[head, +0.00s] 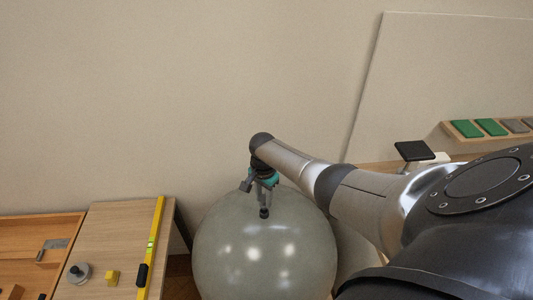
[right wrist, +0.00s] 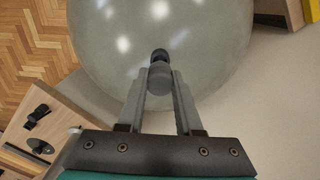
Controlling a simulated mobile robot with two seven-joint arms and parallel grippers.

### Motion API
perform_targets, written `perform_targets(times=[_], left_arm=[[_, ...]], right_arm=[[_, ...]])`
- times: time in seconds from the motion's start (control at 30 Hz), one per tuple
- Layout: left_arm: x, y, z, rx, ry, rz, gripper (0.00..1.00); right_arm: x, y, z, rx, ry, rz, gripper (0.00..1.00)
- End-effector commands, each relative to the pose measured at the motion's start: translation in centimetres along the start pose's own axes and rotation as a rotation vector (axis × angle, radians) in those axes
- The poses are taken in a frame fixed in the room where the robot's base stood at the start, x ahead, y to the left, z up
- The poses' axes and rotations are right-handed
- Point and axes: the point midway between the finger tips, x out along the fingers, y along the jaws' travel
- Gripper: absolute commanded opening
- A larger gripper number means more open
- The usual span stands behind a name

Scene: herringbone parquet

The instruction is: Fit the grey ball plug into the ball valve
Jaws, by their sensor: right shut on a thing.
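The large grey-green ball (head: 262,255) fills the lower middle of the head view and the top of the right wrist view (right wrist: 110,50). My right gripper (head: 265,200) points down at the ball's upper part. Its fingers (right wrist: 161,95) are shut on the grey ball plug (right wrist: 159,80). A small dark piece shows at the plug's far end, against the ball. I cannot tell whether it belongs to the plug or is the valve, nor whether the plug is seated. My left gripper is not in view.
A wooden table (head: 110,220) at the left holds a yellow level (head: 152,245), a yellow block (head: 112,277) and a grey disc with a dark knob (head: 79,272). A wooden strip with green pads (head: 467,128) is at the right. A beige wall stands behind the ball.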

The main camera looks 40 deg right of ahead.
Motion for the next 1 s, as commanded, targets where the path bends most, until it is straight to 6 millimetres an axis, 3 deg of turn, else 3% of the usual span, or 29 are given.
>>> perform_targets(times=[1.0], left_arm=[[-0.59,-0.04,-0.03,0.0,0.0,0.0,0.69]], right_arm=[[-0.01,-0.02,0.02,0.0,0.0,0.0,0.0]])
